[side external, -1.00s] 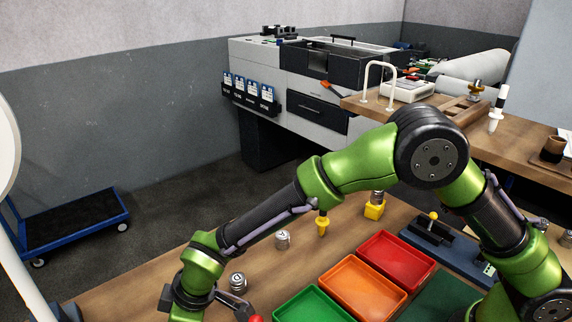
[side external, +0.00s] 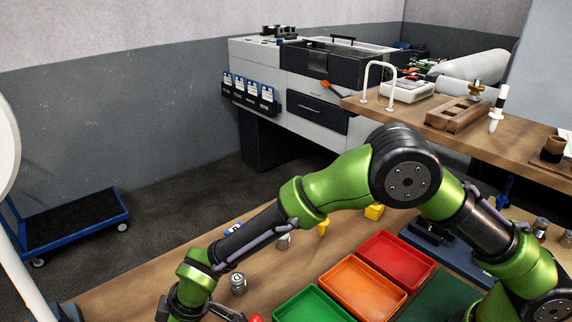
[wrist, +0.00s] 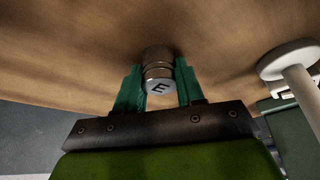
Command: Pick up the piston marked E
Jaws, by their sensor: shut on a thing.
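The piston marked E (wrist: 159,84) is a short metal cylinder, its letter face toward the camera in the wrist view. It sits between the two green fingers of my gripper (wrist: 160,92), which is shut on it. Wood shows behind it; I cannot tell whether it touches the table. In the side view my wrist is at the lower left, and the fingers and piston E are out of sight below the frame's edge.
Another marked piston (side external: 238,283) stands on the bench beside my wrist, and one more (side external: 284,242) is partly hidden behind my forearm. Green (side external: 312,313), orange (side external: 362,313) and red (side external: 396,286) trays lie to the right. A red ball-like top (side external: 256,319) shows at the bottom edge.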

